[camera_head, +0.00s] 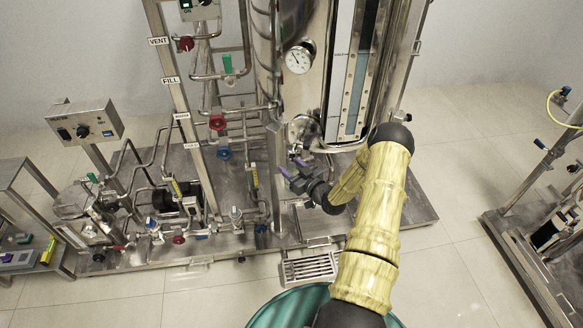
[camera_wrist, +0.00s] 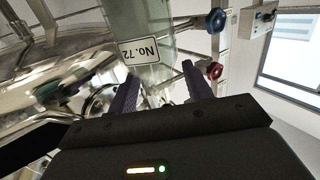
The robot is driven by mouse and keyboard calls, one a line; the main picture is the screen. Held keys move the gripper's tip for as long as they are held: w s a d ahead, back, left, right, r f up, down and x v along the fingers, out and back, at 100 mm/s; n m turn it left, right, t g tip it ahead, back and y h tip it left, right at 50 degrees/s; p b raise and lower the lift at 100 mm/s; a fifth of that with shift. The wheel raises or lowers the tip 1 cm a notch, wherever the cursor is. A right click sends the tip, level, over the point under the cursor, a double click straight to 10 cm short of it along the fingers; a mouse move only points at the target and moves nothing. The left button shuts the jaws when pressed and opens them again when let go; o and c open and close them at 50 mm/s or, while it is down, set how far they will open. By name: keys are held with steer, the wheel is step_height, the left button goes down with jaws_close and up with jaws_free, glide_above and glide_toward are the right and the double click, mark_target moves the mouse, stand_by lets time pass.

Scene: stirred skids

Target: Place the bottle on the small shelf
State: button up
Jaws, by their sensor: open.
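My gripper (camera_head: 290,166) is beside the lower front of the tall steel vessel, with its purple fingers pointing left. In the wrist view its two dark purple fingers (camera_wrist: 160,72) stand apart, and I see nothing held between them. I cannot make out a bottle in either view. I cannot tell which surface is the small shelf; a metal shelf unit (camera_head: 15,200) stands at the far left with small coloured items on it.
Pipes, a red valve (camera_head: 217,122) and a blue valve (camera_head: 223,153) crowd the left of my gripper. The vessel's sight glass (camera_head: 352,75) rises behind it. A plate marked No.72 (camera_wrist: 139,51) is ahead in the wrist view. Open floor (camera_head: 440,285) lies at right.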

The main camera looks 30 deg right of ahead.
steer(key=shift+r, duration=0.2)
steer(key=v, duration=1.2)
steer(key=shift+b, duration=0.35)
steer(key=shift+f, duration=0.1)
